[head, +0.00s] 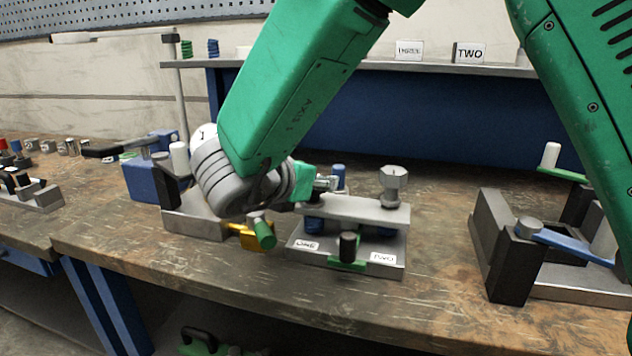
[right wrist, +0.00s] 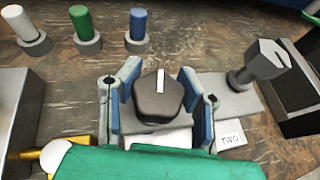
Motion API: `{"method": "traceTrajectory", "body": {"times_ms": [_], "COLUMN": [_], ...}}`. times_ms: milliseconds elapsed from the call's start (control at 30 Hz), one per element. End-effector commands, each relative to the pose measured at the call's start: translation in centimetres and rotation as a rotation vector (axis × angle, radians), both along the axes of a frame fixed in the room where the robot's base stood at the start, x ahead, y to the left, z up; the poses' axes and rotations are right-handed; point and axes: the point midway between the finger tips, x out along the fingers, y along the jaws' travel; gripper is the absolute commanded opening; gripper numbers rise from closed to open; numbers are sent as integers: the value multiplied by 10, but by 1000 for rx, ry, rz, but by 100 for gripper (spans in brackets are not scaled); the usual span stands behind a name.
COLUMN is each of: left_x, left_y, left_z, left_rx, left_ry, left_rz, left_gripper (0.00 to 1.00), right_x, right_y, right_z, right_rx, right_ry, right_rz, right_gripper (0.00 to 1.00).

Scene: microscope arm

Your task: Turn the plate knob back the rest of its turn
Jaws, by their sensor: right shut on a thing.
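A grey plate (head: 350,211) lies raised on a base with two white labels at its front, the right one reading TWO. A dark faceted knob (right wrist: 160,97) with a white line on top sits between the blue finger pads of my right gripper (right wrist: 158,92). The pads are closed on its two sides, and the white line points nearly straight up in the right wrist view. In the head view my right gripper (head: 318,186) is over the plate's left end, and the wrist largely hides this knob. A second, grey knob (head: 392,185) stands at the right end. My left gripper is not in view.
A dark-capped post with a green bar (head: 347,247) stands at the base's front. A green-tipped handle and yellow block (head: 256,236) are close by on the left. A fixture with a blue lever (head: 565,243) stands right. White, green and blue pegs (right wrist: 82,25) stand behind.

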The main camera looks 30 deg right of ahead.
Motion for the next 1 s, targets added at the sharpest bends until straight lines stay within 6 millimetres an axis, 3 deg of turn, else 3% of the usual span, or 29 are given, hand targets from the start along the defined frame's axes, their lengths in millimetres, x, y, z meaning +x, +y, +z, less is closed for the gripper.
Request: {"method": "traceTrajectory", "body": {"times_ms": [1000], "left_x": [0], "left_y": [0], "left_z": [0], "left_rx": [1], "left_ry": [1], "left_rz": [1], "left_gripper": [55], "right_x": [-5], "right_y": [11], "right_z": [-1], "right_rx": [2], "right_ry": [8], "right_rz": [10], "right_gripper": [7]}}
